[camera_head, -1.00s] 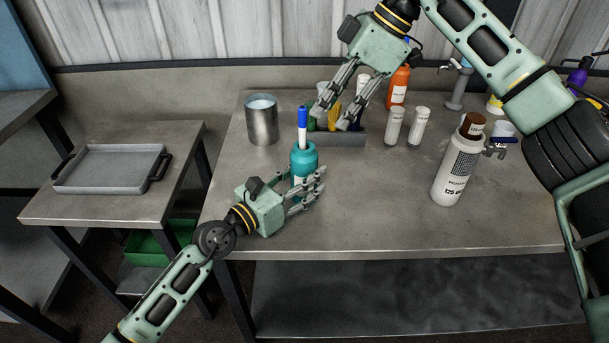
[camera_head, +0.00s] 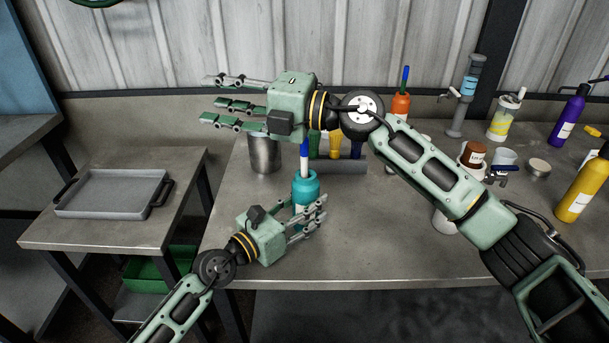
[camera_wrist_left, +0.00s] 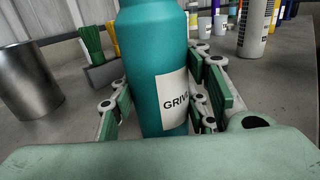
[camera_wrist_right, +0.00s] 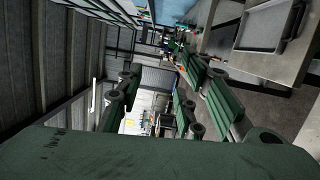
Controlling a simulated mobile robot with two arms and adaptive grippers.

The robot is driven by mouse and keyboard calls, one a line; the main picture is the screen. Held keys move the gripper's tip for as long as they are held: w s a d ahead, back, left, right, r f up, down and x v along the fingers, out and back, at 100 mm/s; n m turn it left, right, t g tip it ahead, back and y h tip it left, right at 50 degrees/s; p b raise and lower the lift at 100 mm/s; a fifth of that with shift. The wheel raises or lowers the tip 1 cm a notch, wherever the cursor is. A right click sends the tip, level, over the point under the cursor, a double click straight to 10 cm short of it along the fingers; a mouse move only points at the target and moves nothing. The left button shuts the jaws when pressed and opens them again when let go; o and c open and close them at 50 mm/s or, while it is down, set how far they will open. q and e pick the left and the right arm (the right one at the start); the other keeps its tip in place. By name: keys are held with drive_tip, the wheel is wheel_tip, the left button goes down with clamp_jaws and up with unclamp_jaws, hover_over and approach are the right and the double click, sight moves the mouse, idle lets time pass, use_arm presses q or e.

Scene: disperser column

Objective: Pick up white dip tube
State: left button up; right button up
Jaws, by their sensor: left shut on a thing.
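A teal bottle (camera_head: 306,188) stands near the front of the bench. A thin white tube (camera_head: 304,163) with a blue top sticks upright out of its mouth; it looks like the white dip tube. My left gripper (camera_head: 311,217) is shut on the teal bottle, low on its body. The left wrist view shows the bottle (camera_wrist_left: 158,75) between the fingers, its label facing the camera and its top out of frame.
A metal beaker (camera_head: 265,155) stands behind-left of the bottle. A grey holder (camera_head: 343,167) with coloured items is behind it, partly hidden by my right arm. An orange bottle (camera_head: 400,106) and others stand right. A grey tray (camera_head: 110,205) lies on the left side table.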

sight(305, 159)
drive_tip(key=s+d+r+n+t, duration=0.15)
drive_tip(key=s+t, duration=0.35)
drive_tip(key=t, duration=0.8)
drive_tip(key=s+d+f+h, duration=0.3)
drive_tip(key=d+f+h, duration=0.35)
drive_tip(key=h, duration=0.25)
drive_tip(key=s+d+f+h, duration=0.3)
drive_tip(key=d+f+h, duration=0.3)
drive_tip(key=f+h, duration=0.25)
drive_tip(key=shift+n+t, duration=0.25)
drive_tip(key=shift+t, duration=0.05)
drive_tip(key=w, duration=1.1)
drive_tip(key=shift+w+d+r, duration=0.15)
drive_tip(key=shift+w+r, duration=0.1)
drive_tip(key=shift+w, duration=0.05)
clamp_jaws()
